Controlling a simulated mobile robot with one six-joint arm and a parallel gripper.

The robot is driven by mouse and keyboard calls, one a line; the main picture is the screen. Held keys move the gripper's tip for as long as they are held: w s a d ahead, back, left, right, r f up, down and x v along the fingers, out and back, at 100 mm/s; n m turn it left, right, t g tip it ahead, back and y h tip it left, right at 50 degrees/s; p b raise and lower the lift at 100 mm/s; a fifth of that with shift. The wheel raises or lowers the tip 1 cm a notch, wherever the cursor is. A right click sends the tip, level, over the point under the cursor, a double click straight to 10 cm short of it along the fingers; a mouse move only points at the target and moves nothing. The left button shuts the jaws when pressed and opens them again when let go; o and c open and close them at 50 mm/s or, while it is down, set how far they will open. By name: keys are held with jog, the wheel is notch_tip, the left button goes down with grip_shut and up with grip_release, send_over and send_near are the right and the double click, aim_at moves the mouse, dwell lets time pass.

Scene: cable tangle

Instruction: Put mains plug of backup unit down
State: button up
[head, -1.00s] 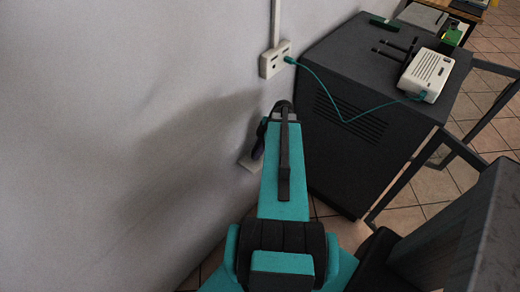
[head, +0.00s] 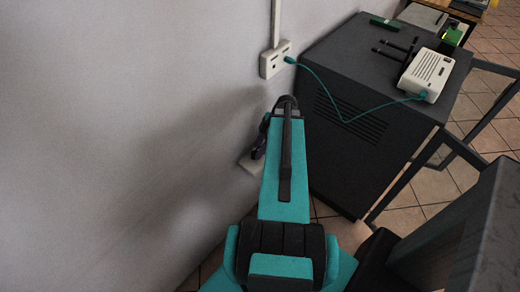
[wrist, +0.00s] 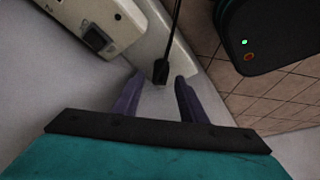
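A black plug (wrist: 160,72) with a thin black cable shows in the wrist view, between the tips of my two purple fingers. My gripper (wrist: 159,78) is open, with a visible gap on each side of the plug. The plug lies over a pale strip; I cannot tell whether it touches it. A black unit (wrist: 268,35) with a green light and an orange ring, likely the backup unit, is at the upper right. In the head view my arm hides the plug, and only part of the purple gripper shows beside the wall.
A white socket block with a dark switch (wrist: 95,38) is close at the upper left of the wrist view. In the head view, a wall outlet (head: 276,60) holds a teal cable running to a white router (head: 427,74) on the dark cabinet (head: 345,145), right of my arm.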

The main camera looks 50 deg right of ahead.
jog(key=b+v, duration=0.2)
jog(key=v, duration=0.7)
jog(key=shift+r, duration=0.35)
jog(key=shift+s+d, duration=0.1)
jog(key=shift+s, duration=0.05)
dwell(0.5)
